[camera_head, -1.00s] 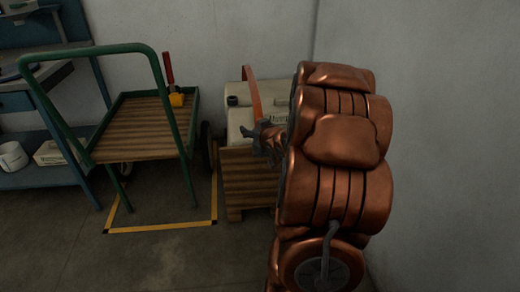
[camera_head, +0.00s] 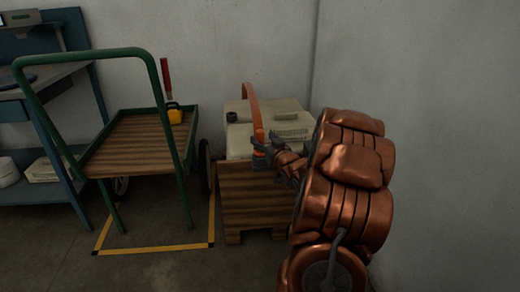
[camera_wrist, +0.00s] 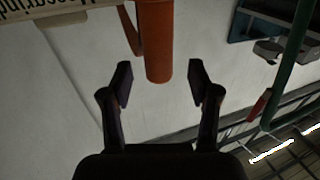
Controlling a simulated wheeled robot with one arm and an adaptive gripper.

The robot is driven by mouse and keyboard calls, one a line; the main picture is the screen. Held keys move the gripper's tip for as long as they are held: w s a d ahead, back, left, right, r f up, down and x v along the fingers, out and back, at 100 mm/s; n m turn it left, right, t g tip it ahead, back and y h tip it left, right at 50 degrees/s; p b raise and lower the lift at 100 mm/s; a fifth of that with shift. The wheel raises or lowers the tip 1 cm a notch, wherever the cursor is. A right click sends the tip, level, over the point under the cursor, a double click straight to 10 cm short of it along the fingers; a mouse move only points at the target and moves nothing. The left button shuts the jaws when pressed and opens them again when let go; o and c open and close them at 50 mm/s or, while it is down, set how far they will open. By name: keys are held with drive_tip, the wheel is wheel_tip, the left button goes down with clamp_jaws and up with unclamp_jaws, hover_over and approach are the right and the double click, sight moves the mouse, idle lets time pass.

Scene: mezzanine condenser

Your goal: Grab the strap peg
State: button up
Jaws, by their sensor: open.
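The strap peg is an orange upright piece. In the head view its curved strap (camera_head: 251,105) stands by the front of the pale case, its lower end close to my gripper (camera_head: 262,152). In the wrist view the peg (camera_wrist: 156,50) is a thick orange cylinder, with a thinner strap running beside it. My gripper (camera_wrist: 159,86) is open and empty. The peg's end lies between the two fingertips or just beyond them, with a visible gap on each side. The wrist view appears upside down, as the case lettering is inverted.
The pale case (camera_head: 238,142) sits on a slatted wooden crate (camera_head: 250,195). A blue workbench (camera_head: 85,70) is further left. Grey walls close the back and right.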

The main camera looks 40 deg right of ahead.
drive_tip(key=shift+b+x, duration=0.7)
drive_tip(key=shift+x, duration=1.2)
drive_tip(key=shift+d, duration=0.1)
clamp_jaws()
